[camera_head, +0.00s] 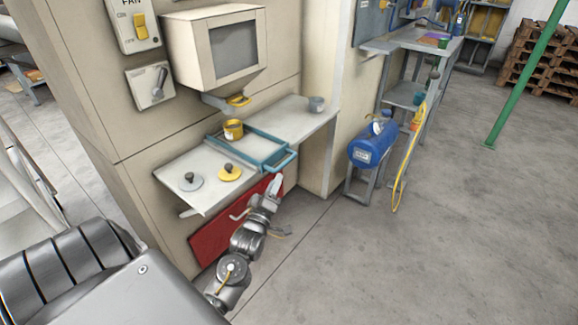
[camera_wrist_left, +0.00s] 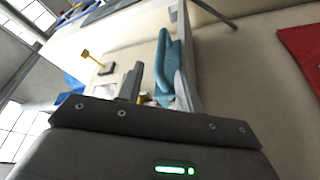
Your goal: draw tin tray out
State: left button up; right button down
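The tin tray (camera_head: 266,146) is a shallow teal tray on the pale shelf under the grey-screened box, with a yellow tin (camera_head: 233,130) standing in it. Its teal handle (camera_head: 286,160) sticks out at the front right. My left gripper (camera_head: 274,184) is just below and in front of the handle. In the left wrist view the teal handle (camera_wrist_left: 163,58) rises beyond the spread fingers, which look open; I see no clear grip on it. My right gripper is out of view.
A red panel (camera_head: 212,240) is below. A blue tank (camera_head: 371,146) stands right; the floor is open there.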

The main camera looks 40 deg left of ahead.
aim_at(284, 162)
pick_arm(q)
jog(key=x, duration=0.9)
jog(key=shift+c, duration=0.2)
grip_shut()
